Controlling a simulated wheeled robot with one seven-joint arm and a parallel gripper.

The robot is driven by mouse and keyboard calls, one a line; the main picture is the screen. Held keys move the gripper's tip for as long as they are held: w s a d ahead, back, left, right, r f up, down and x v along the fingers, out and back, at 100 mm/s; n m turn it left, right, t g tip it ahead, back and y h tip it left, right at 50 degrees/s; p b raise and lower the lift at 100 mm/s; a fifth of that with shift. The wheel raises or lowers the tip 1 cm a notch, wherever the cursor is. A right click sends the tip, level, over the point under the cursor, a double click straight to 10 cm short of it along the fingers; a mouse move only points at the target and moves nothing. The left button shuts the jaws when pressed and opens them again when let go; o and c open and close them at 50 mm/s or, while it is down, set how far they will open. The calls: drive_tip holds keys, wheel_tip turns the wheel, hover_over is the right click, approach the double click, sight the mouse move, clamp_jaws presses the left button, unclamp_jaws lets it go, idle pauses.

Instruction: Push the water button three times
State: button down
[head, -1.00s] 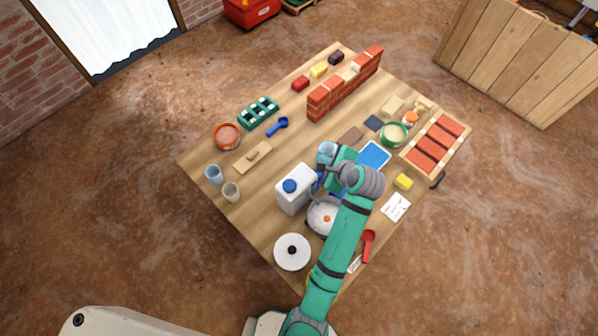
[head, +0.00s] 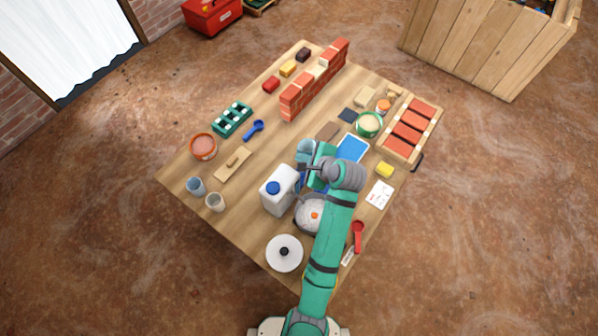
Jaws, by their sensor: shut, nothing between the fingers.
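A white water container (head: 277,197) with a round blue top (head: 273,188) stands near the middle of the table. The blue disc may be the water button; I cannot tell for sure. My gripper (head: 313,174) is just to the right of the container, at the end of my green arm. It is shut and appears empty. Its fingertips are mostly hidden by my wrist, so I cannot tell whether they touch anything.
A grey pot (head: 308,217) is below my gripper, partly hidden by my arm. A blue tray (head: 352,148) lies right of my wrist.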

drive_tip(key=shift+f, duration=3.6)
drive_tip(key=shift+f, duration=0.1)
drive_tip(key=shift+f, duration=0.35)
drive_tip(key=shift+f, duration=0.65)
drive_tip(key=shift+r, duration=0.15)
idle(0.3)
drive_tip(key=shift+r, duration=0.95)
drive_tip(key=shift+r, duration=0.1)
drive_tip(key=shift+r, duration=2.4)
